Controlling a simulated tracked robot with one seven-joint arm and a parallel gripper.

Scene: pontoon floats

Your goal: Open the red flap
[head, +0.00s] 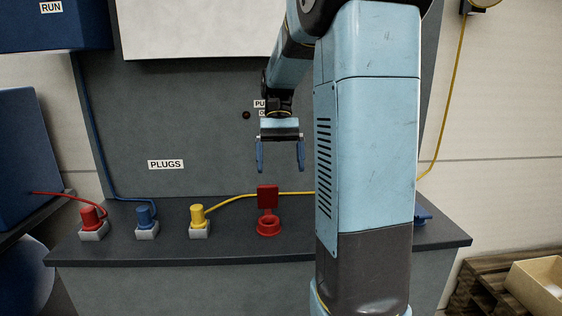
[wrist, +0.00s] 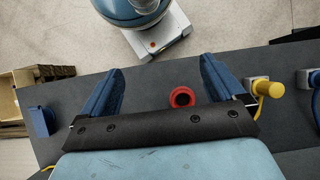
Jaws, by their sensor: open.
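The red flap (head: 268,196) stands upright at the back of a red round collar (head: 268,228) on the dark bench top. In the wrist view the collar (wrist: 174,101) shows as a red ring with a dark middle, partly cut off by my gripper. The flap itself cannot be made out there. My gripper (head: 280,168) is open and empty, pointing down above the flap, apart from it. In the wrist view its two blue fingers (wrist: 161,66) are spread wide, with the collar seen between them.
Red (head: 89,217), blue (head: 145,215) and yellow (head: 197,215) plugs with cables stand in grey sockets left of the collar. A blue fitting (head: 423,215) lies on the right, partly behind my arm. A panel (head: 185,110) rises behind the bench. A wooden crate (head: 540,285) stands lower right.

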